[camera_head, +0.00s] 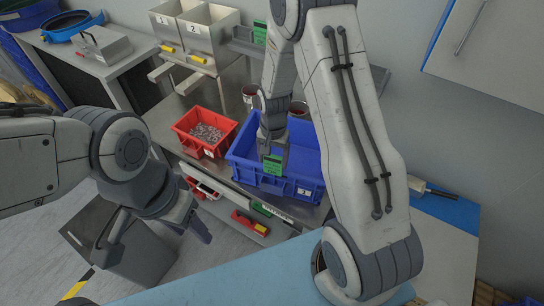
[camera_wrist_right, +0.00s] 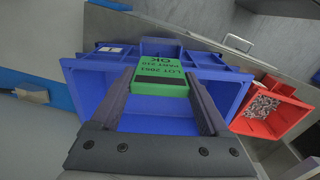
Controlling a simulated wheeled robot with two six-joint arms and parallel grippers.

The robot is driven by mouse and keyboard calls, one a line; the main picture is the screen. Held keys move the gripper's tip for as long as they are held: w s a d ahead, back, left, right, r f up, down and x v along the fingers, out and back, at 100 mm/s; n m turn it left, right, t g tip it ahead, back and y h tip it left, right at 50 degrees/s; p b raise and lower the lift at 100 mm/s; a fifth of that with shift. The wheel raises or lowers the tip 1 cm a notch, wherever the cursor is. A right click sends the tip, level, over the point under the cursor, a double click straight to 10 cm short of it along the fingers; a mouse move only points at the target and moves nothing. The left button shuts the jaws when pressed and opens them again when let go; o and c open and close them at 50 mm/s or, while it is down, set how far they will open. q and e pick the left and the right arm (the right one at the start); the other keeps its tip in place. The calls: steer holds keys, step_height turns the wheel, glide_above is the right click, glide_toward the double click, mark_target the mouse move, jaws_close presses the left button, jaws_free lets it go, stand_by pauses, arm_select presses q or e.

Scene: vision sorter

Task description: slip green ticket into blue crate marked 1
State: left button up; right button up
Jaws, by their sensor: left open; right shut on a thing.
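The green ticket (camera_head: 273,165) is pinched between the fingers of my right gripper (camera_head: 273,150). In the right wrist view the ticket (camera_wrist_right: 160,70) shows printed text, "LOT 2061", and a dark band. The blue crate (camera_head: 242,168) stands on the metal bench; in the right wrist view its rim and walls (camera_wrist_right: 228,88) spread out behind the ticket. The ticket is seen against the crate's opening and front wall; its exact height over the crate is unclear. My left gripper (camera_head: 199,225) is open and empty, low at left.
A red bin (camera_head: 228,127) of small metal parts stands left of the crate. Another green card (camera_head: 259,33) stands on the back shelf, near bins marked 1 and 2 (camera_head: 208,42). Dark red cans (camera_head: 250,95) are behind the crate. A grey bin (camera_head: 128,245) stands on the floor.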

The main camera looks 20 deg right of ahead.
mark_target(272, 173)
steer(key=shift+f+b, duration=2.2)
steer(key=shift+f, duration=0.85)
steer(key=shift+s+a+p, duration=0.1)
steer(key=shift+a+p, duration=0.05)
steer(key=shift+p, duration=0.3)
steer(key=shift+s+g+y, duration=0.1)
steer(key=shift+g+y, duration=0.2)
steer(key=shift+w+f, duration=0.2)
steer(key=shift+w, duration=0.05)
steer(key=shift+f+b, duration=0.85)
steer(key=shift+f, duration=0.5)
stand_by(1.1)
